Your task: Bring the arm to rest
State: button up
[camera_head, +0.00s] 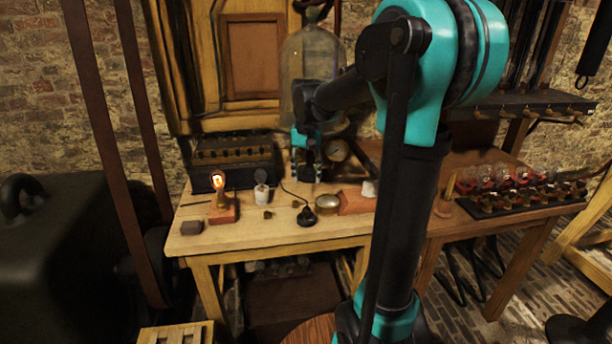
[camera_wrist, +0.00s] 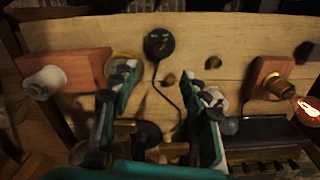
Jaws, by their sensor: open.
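My gripper (camera_head: 308,172) hangs over the back part of the wooden workbench (camera_head: 285,233), in front of the glass bell jar (camera_head: 312,62). In the wrist view my gripper (camera_wrist: 165,85) has its two fingers spread apart, with bench top and a thin dark cable showing between them. Nothing is seen held at the fingertips. My arm is bent and reaches out over the bench. In the head view it hides part of the bench's right side.
A lit bulb on a red-brown block (camera_head: 222,214), a round black piece (camera_head: 307,216), a brass dish (camera_head: 327,203) and a white-topped piece (camera_head: 369,188) stand on the bench. A dark crate (camera_head: 232,160) is behind, and a rack of glass jars (camera_head: 523,198) is at right.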

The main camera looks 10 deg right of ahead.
jog(key=s+d+f+n+t, duration=0.1)
jog(key=s+d+f+t, duration=0.1)
jog(key=s+f, duration=0.6)
jog(key=s+d+f+n+t, duration=0.1)
jog(key=s+d+f+t, duration=0.1)
jog(key=s+f, duration=0.5)
jog(key=s, duration=0.5)
jog(key=shift+s+d+f+n, duration=0.15)
jog(key=shift+s+f+n, duration=0.2)
jog(key=shift+f+n, duration=0.05)
